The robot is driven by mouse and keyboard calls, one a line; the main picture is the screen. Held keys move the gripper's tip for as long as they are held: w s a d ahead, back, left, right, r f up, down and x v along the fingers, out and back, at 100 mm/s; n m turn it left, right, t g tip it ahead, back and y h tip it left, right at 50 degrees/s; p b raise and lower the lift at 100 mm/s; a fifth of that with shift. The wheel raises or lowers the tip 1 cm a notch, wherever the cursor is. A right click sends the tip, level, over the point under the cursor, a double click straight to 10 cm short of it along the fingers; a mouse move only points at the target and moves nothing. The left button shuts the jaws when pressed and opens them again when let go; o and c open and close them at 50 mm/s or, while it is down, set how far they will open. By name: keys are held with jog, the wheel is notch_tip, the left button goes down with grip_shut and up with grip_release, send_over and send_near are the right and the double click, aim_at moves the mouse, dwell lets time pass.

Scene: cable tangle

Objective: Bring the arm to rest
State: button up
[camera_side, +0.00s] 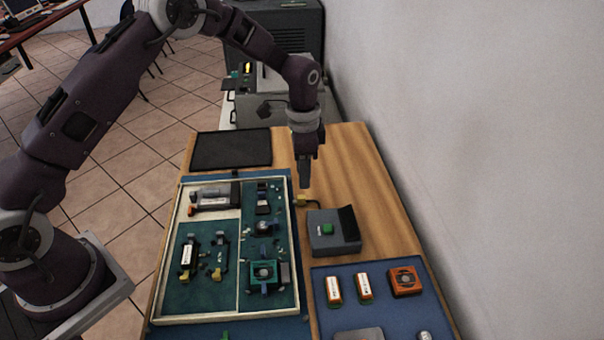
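My gripper (304,180) points down over the wooden table, at the back right corner of the cream-framed tray (177,235). Its fingertips are small and look close together; I cannot tell whether they are apart or shut. A small yellow connector (301,201) with a dark cable lies just below the fingertips. The cable runs right to a grey box (330,241) with a green button. I cannot tell whether the gripper touches the connector. My arm reaches across from the left, bent high over the table.
The tray holds several connectors, cables and a green fan-like part (264,271). A blue mat (390,310) at the front right carries two orange-white pieces and an orange fan block (404,281). A black mat (231,148) lies at the back left. Bare wood (345,165) is clear right of the gripper.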

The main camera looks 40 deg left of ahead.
jog(key=s+a+r+n+t, duration=0.15)
jog(key=s+r, duration=0.35)
jog(key=r, duration=0.5)
jog(key=s+r+n+t, duration=0.15)
jog(key=s+r, duration=0.35)
jog(key=r, duration=0.5)
jog(key=s+a+r+n+t, duration=0.1)
jog(key=s+r+n, duration=0.1)
jog(key=s, duration=0.9)
jog(key=s+a+r+n+t, duration=0.1)
jog(key=s+n, duration=0.3)
jog(key=s, duration=0.8)
jog(key=shift+s+r+t, duration=0.15)
jog(key=shift+r+t, duration=0.15)
jog(key=shift+r, duration=0.3)
